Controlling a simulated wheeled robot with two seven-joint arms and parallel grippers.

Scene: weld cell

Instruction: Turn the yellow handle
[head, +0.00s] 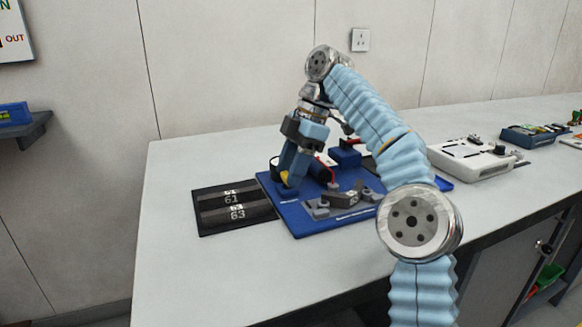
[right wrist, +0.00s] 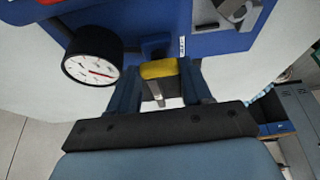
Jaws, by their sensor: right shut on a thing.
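The yellow handle (right wrist: 158,69) shows in the right wrist view between the two fingers of my right gripper (right wrist: 160,88). In the head view, my right gripper (head: 291,180) points down at the left part of a blue board, and a bit of the yellow handle (head: 285,177) shows at its fingertips. The gripper is shut on the handle. A metal stem runs from the handle toward the gripper's palm in the wrist view. The fingers hide part of the handle's sides. My left gripper is not in view.
The blue board (head: 300,228) lies on the white table (head: 180,272). A round gauge (right wrist: 92,55) is close beside the handle. A dark tray (head: 205,221) marked 61 and 63 lies left of the board. A white device (head: 470,160) stands right. The table's front left is clear.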

